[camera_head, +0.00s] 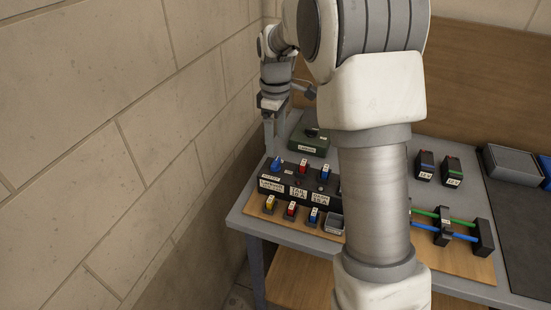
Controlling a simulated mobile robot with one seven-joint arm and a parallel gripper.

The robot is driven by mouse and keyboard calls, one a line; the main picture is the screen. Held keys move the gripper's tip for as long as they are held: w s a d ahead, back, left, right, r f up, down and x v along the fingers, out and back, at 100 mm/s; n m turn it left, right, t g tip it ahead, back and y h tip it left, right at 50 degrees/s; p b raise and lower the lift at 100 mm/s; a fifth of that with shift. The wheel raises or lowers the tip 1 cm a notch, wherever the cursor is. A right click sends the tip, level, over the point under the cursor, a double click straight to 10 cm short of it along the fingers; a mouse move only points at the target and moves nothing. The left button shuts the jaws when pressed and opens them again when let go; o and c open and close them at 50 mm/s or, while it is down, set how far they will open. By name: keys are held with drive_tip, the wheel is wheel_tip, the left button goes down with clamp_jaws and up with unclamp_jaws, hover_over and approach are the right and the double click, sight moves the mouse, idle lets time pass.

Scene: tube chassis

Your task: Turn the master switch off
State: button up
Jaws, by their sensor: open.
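The master switch is a blue knob (276,164) at the left end of a black panel box (262,193), beside a small label that seems to read MASTER. My gripper (273,148) points down just above and slightly left of the knob, with its fingers apart and nothing seen between them. I cannot tell whether a fingertip touches the knob. The knob's exact turn angle is too small to read. My arm hides the right end of the panel box.
Red and blue fuses (325,173) stand on the box. Yellow, red and blue fuses (290,210) and a small metal tray (334,222) are in front. A green box (308,143) stands behind. A stone wall (150,130) is close on the left. Two battery-like blocks (452,172) stand right.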

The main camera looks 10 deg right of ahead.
sight(276, 161)
wheel_tip(276, 161, down, 7)
drive_tip(key=shift+f, duration=0.15)
clamp_jaws()
idle(0.5)
